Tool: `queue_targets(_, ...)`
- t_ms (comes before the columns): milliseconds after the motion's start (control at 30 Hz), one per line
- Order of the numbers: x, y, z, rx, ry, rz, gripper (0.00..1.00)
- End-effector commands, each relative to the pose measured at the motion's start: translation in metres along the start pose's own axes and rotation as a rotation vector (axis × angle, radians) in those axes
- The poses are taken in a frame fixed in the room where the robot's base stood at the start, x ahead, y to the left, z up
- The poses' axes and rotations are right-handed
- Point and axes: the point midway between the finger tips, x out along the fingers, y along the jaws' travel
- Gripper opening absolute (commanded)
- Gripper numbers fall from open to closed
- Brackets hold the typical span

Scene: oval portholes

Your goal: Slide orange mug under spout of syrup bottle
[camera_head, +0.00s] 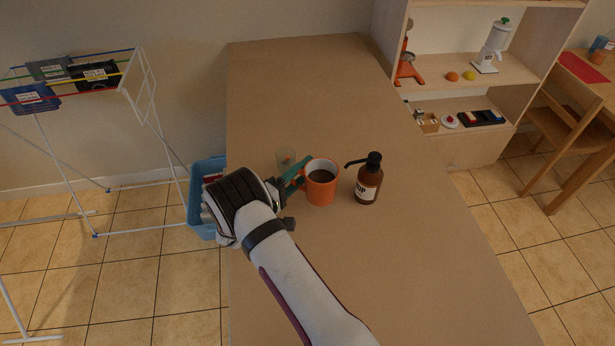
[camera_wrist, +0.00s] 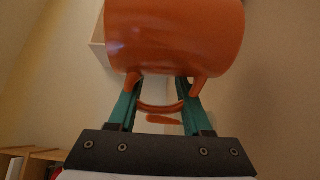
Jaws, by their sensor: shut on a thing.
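The orange mug (camera_head: 321,188) stands upright on the brown table, with dark liquid inside. The brown syrup bottle (camera_head: 367,187) with a black pump stands upright to its right. The bottle's spout (camera_head: 355,162) points left toward the mug, and its tip appears just right of the mug's rim. My gripper (camera_head: 298,178) reaches the mug from the left. In the wrist view, the green fingers of my gripper (camera_wrist: 160,95) are shut on the handle of the orange mug (camera_wrist: 175,40), whose body fills the top. The bottle does not show there.
A blue bin (camera_head: 205,172) is beside the table's left edge. A wooden shelf (camera_head: 470,70) stands at the right. The table (camera_head: 300,90) is bare behind these things and in front of the bottle.

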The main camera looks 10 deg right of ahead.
Motion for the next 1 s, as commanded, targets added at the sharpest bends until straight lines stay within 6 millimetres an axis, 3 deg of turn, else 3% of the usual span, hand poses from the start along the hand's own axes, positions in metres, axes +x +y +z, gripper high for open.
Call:
queue_targets(167,0.003,-0.010,-0.003,0.001,-0.012,-0.004,0.00)
queue_targets(467,0.002,-0.046,-0.003,0.002,-0.010,-0.005,0.00)
queue_targets(800,0.035,-0.045,0.019,0.004,-0.013,-0.002,0.00)
queue_targets(1000,0.043,-0.046,0.025,0.003,-0.011,-0.002,0.00)
